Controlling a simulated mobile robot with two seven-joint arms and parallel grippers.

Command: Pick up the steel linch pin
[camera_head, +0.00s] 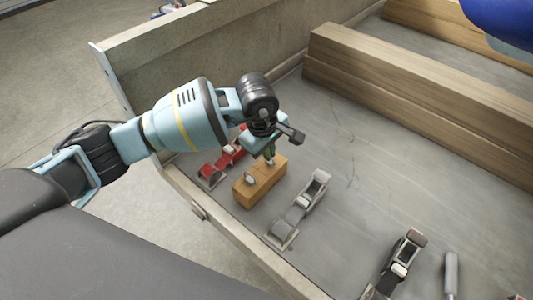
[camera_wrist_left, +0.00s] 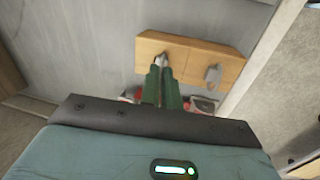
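A light wooden block (camera_head: 254,190) lies on the grey trailer floor near the side rail; it also shows in the left wrist view (camera_wrist_left: 195,58). Two small steel pieces stand in it. One, the steel linch pin (camera_wrist_left: 161,59), is at my left gripper's fingertips. The other steel piece (camera_wrist_left: 213,75) stands apart, nearer the block's other end; it shows in the head view too (camera_head: 250,178). My left gripper (camera_head: 269,158), with green fingers (camera_wrist_left: 160,70), is down at the block, its fingers close together on the pin. The fingers hide part of the pin. My right gripper is not in view.
A red ratchet buckle (camera_head: 222,161) lies close beside the block on one side, a grey one (camera_head: 299,209) on the other. A dark buckle (camera_head: 398,264) and a grey rod (camera_head: 451,275) lie farther right. Wooden beams (camera_head: 420,92) lie behind; the floor between is clear.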

